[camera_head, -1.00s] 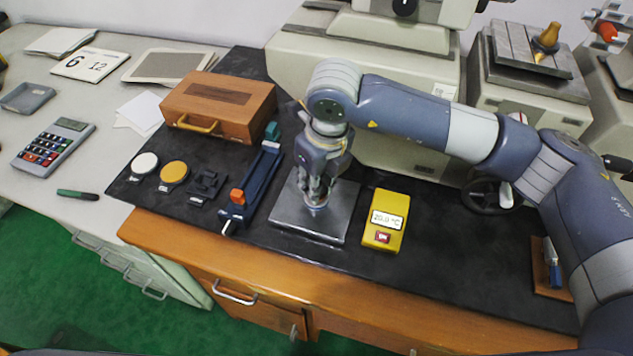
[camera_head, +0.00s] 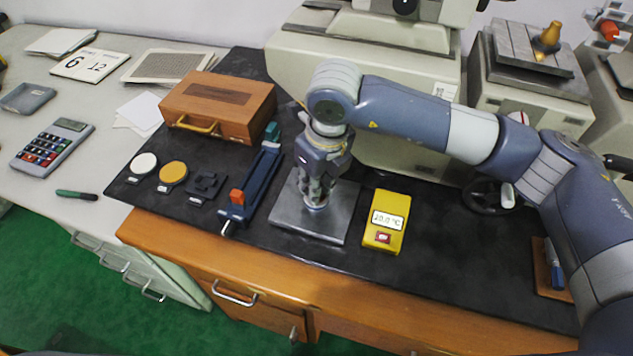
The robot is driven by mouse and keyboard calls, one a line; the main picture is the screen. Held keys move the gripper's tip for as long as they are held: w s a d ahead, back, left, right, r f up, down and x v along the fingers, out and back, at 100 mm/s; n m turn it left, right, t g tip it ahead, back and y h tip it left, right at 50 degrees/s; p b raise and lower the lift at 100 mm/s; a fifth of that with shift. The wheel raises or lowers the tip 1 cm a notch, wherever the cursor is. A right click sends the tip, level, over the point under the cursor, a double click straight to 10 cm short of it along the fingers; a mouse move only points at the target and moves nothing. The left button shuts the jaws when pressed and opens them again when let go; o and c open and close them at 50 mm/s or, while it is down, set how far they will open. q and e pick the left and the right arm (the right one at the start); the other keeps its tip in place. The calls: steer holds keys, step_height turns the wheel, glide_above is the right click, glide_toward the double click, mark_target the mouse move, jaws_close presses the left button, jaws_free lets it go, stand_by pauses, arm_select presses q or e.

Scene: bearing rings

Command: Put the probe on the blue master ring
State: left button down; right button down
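My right gripper (camera_head: 317,204) points straight down over the grey metal plate (camera_head: 290,212), its fingertips close to the plate's surface. The fingers look close together. A small pale bluish patch shows at the fingertips, too small and covered to tell whether it is the blue master ring or the probe, or whether it is gripped. A yellow meter (camera_head: 384,222) reading about 20.0 °C stands just right of the plate. A small blue and white item (camera_head: 552,265) lies on a wooden block at the far right; I cannot tell if it is the probe. My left gripper is out of view.
Left of the plate lies a blue bar gauge (camera_head: 259,185) with an orange block. Further left are a dark fixture (camera_head: 206,187), an orange disc (camera_head: 173,173) and a white disc (camera_head: 143,163). A wooden case (camera_head: 218,107) and large machines stand behind. The mat's front right is clear.

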steer(key=shift+f, duration=0.15)
steer(key=c, duration=1.4)
jaws_free()
steer(key=shift+r+p, duration=1.65)
steer(key=shift+r, duration=2.65)
